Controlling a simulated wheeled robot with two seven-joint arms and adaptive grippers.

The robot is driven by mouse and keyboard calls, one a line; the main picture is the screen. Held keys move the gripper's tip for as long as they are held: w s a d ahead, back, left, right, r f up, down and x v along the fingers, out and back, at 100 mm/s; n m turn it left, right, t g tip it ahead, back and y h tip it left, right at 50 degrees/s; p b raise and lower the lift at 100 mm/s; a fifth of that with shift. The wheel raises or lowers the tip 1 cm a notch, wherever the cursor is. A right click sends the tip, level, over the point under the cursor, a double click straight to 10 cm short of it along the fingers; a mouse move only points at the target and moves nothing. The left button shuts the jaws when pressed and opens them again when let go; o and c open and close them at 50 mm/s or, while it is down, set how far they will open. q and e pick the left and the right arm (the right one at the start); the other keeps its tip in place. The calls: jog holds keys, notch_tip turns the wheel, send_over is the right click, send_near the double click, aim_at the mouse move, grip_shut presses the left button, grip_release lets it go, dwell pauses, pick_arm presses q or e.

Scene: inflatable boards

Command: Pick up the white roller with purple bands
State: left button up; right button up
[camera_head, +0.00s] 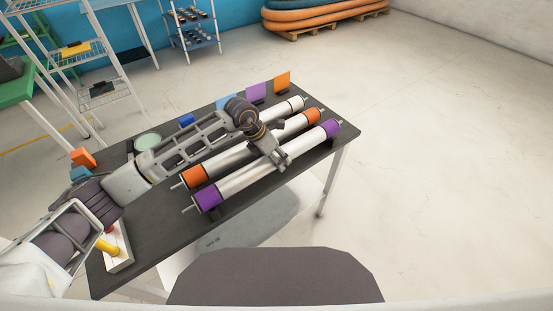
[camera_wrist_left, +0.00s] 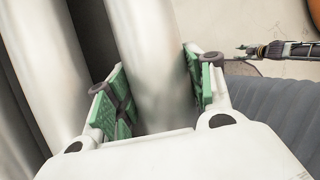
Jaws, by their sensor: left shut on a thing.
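The white roller with purple bands (camera_head: 240,178) lies along the near side of the dark table, with a purple band at each end. My left gripper (camera_head: 281,160) reaches over the other rollers to its middle right part. In the left wrist view the green-padded fingers (camera_wrist_left: 160,92) are on either side of a white roller body (camera_wrist_left: 150,60), shut on it. The purple bands are out of that view. A small dark and green part (camera_wrist_left: 262,49) at the right of the wrist view may be my right gripper; its jaws cannot be made out.
A white roller with orange bands (camera_head: 225,163) lies just beyond, and another white roller (camera_head: 286,107) lies farther back. Colored panels (camera_head: 256,92) stand along the far edge. Open floor lies to the right.

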pick_arm(q)
jog(key=shift+r+b, duration=0.4)
jog(key=shift+r, duration=4.4)
jog(key=shift+a, duration=0.1)
